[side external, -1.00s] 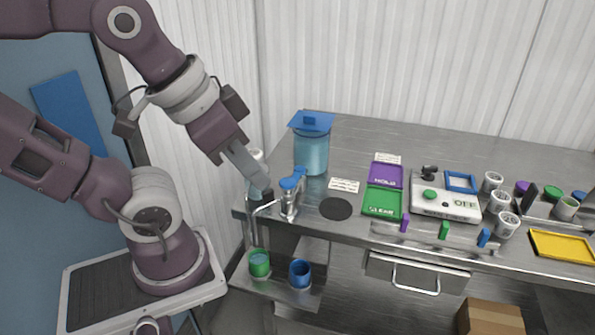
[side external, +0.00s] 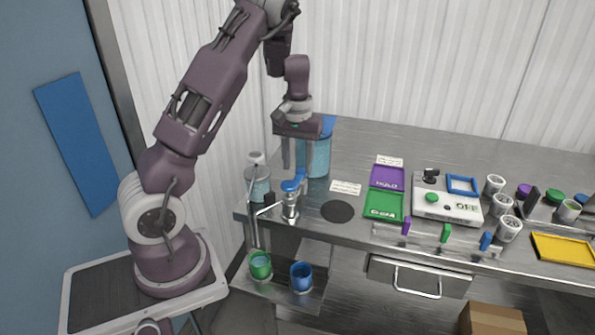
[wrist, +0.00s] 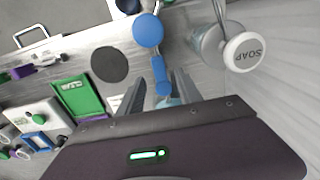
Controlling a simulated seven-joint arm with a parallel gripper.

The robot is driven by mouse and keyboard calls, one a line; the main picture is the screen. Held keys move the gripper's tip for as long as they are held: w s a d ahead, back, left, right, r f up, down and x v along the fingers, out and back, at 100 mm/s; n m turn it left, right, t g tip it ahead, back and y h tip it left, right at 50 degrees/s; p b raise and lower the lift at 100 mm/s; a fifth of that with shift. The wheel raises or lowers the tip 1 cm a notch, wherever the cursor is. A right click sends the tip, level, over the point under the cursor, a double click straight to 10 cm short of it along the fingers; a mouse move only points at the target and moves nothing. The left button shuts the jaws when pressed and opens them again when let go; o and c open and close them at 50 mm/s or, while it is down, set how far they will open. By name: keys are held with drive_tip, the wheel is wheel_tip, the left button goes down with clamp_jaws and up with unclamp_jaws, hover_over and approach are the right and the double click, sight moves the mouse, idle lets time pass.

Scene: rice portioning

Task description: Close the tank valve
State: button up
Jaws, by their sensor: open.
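The tank (side external: 317,160) is a clear container of blue liquid with a blue lid, standing at the left end of the steel counter, partly hidden behind my gripper. The blue valve (side external: 293,185) is on the metal tap in front of it. In the wrist view the valve shows as a round blue knob (wrist: 148,30) with a blue lever (wrist: 158,70) reaching toward my fingers. My gripper (side external: 298,170) is open and points down, just above the valve. In the wrist view my fingertips (wrist: 168,80) are near the lever's end; I cannot tell whether they touch it.
A green cup (side external: 260,265) and a blue cup (side external: 301,277) are on the lower shelf. A black disc (side external: 337,211), green tray (side external: 383,205) and switch box (side external: 447,207) lie to the right.

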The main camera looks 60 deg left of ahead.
drive_tip(key=shift+f, duration=1.45)
clamp_jaws()
drive_tip(key=shift+d+n, duration=0.1)
drive_tip(key=shift+n, duration=0.2)
drive_tip(key=n, duration=0.2)
drive_tip(key=w+n, duration=0.1)
drive_tip(key=shift+d+n, duration=0.3)
drive_tip(key=shift+n, duration=0.1)
drive_tip(key=n, duration=0.2)
drive_tip(key=w+n, duration=0.1)
drive_tip(key=n, duration=0.1)
drive_tip(key=shift+w+d, duration=0.15)
drive_tip(key=n, duration=0.2)
drive_tip(key=w+n, duration=0.1)
drive_tip(key=n, duration=0.2)
drive_tip(key=shift+w, duration=0.15)
drive_tip(key=shift+w+a+n, duration=0.25)
drive_tip(key=shift+w+n, duration=0.05)
drive_tip(key=shift+n, duration=0.8)
drive_tip(key=shift+w+a+n, duration=0.2)
drive_tip(key=shift+w+n, duration=0.05)
drive_tip(key=shift+n, duration=0.85)
